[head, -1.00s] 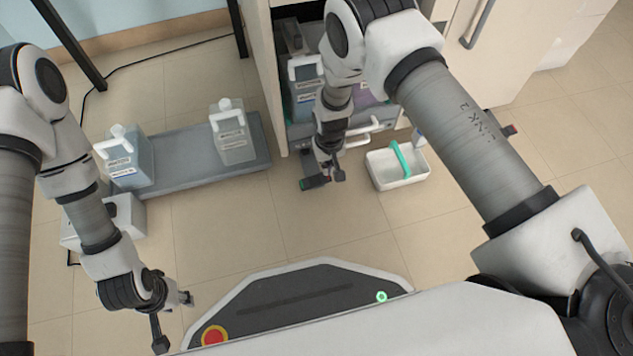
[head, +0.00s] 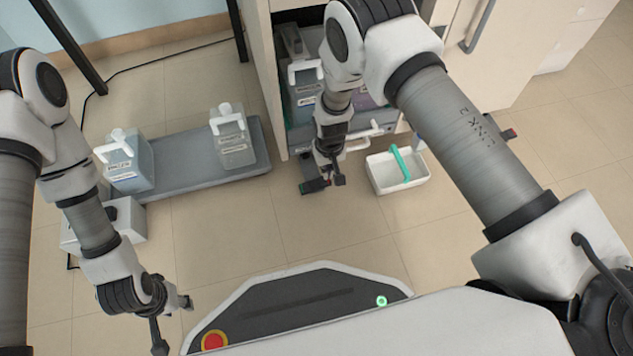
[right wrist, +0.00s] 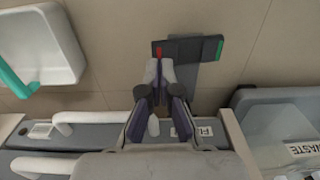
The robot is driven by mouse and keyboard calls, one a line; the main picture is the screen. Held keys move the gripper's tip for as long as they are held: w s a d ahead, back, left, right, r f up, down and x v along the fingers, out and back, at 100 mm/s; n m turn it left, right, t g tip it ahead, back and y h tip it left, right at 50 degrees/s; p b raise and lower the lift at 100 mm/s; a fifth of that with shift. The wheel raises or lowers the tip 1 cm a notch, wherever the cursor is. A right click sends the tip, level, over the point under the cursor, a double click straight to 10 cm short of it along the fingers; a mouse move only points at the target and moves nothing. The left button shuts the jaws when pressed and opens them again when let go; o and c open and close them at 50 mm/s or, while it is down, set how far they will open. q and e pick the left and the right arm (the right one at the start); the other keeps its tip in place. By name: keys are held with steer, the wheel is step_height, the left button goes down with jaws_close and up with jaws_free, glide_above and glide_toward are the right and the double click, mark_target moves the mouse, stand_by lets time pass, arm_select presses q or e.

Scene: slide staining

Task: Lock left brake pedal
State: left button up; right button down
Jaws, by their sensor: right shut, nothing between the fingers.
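The left brake pedal (head: 313,187) is a dark flat bar low at the front of the cabinet, with a green end and a red strip. It also shows in the right wrist view (right wrist: 205,50) on a grey arm. My right gripper (head: 337,180) is shut and empty at the pedal's red-strip end. In the right wrist view its closed fingertips (right wrist: 160,68) overlap the pedal's edge; I cannot tell whether they touch. My left gripper (head: 176,325) is open and empty near my base at lower left.
A white basket with a green handle (head: 382,184) stands right of the pedal. A grey platform (head: 185,178) with two bottles lies left. The front floor is clear.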

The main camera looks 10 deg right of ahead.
steer(key=shift+f+b, duration=0.65)
steer(key=shift+f, duration=0.2)
stand_by(1.2)
step_height(320, 180, up, 8)
steer(key=p, duration=0.7)
steer(key=shift+p, duration=0.4)
steer(key=shift+r, duration=0.1)
